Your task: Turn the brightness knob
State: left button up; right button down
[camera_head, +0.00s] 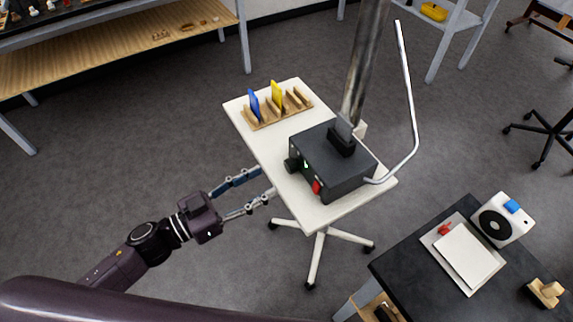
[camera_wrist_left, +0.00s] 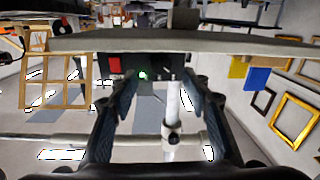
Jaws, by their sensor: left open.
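A dark control box (camera_head: 340,175) stands on a small white wheeled table. Its near-left face carries a round black knob (camera_head: 291,165), a small green light (camera_head: 306,165) and a red switch (camera_head: 316,187). My left gripper (camera_head: 265,181) is open and empty at the table's left edge, with its fingers pointing towards that face and apart from the knob. In the left wrist view, which is upside down, the knob (camera_wrist_left: 168,73) and green light (camera_wrist_left: 142,75) show between the spread fingers, with the red switch (camera_wrist_left: 114,65) to the left. My right gripper is not in view.
A wooden rack (camera_head: 282,110) with a blue and a yellow plate stands on the white table (camera_head: 240,112) behind the box. A bent metal rod (camera_head: 408,90) rises at the box's right. A dark table (camera_head: 400,272) stands at lower right.

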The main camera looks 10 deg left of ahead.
aim_at(287, 168)
pick_arm(q)
jog(key=x, duration=0.2)
jog(key=p+x, duration=0.1)
jog(key=shift+w+r, duration=0.3)
jog(key=shift+w, duration=0.05)
jog(key=x, duration=0.3)
jog(key=shift+d+f+p, duration=0.1)
jog(key=shift+d+p, duration=0.2)
jog(key=shift+p, duration=0.1)
jog(key=shift+w+d+f, duration=0.1)
jog(key=shift+w+d, duration=0.1)
jog(key=shift+w, duration=0.05)
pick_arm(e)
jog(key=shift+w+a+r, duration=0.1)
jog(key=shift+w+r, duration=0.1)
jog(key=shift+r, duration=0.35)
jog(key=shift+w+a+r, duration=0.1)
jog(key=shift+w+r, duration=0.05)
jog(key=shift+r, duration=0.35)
pick_arm(q)
jog(key=shift+c, duration=0.4)
